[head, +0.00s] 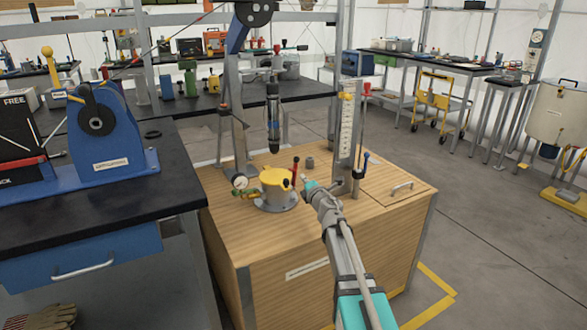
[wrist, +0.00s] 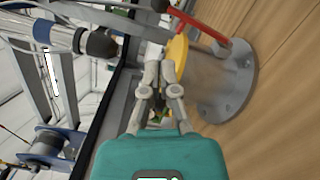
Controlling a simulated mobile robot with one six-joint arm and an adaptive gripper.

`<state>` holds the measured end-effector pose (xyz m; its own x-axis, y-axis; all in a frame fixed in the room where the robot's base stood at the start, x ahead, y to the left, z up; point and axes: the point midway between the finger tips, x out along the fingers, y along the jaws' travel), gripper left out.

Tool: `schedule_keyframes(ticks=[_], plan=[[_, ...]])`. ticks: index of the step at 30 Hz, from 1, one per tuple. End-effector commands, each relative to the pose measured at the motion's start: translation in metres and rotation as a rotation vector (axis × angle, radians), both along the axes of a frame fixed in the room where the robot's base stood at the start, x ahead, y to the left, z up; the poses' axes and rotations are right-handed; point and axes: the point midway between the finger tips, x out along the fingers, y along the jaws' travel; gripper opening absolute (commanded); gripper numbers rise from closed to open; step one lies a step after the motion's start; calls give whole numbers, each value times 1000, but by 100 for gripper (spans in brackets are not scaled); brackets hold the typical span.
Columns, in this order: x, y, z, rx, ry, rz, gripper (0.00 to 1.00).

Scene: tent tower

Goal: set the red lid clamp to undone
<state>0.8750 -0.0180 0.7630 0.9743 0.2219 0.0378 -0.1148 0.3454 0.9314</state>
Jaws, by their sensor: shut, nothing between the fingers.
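The red lid clamp (head: 295,167) stands roughly upright at the right side of the yellow lid (head: 274,179). The lid tops a short grey pot on a wooden cabinet. In the wrist view the clamp is a red bar (wrist: 198,21) beside the yellow lid (wrist: 178,48), and the grey pot (wrist: 208,75) has a bolted flange. My gripper (head: 307,183) is just right of the lid and clamp. In the wrist view its fingers (wrist: 160,72) are shut and empty, pointing toward the lid's edge. I cannot tell the exact gap to the clamp.
A pressure gauge (head: 240,182) sits left of the pot. A dark hanging tool (head: 273,118) is behind the pot, and a post with a white scale (head: 346,130) stands right. A blue machine (head: 105,135) is on the left bench. The cabinet's front top (head: 285,230) is clear.

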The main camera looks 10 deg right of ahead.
Motion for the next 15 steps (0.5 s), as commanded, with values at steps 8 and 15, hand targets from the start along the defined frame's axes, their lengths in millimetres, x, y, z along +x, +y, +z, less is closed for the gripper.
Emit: schedule_keyframes(ticks=[8, 15], plan=[[0, 0, 0, 2, 0, -4, 0], [4, 0, 0, 2, 0, -4, 0]])
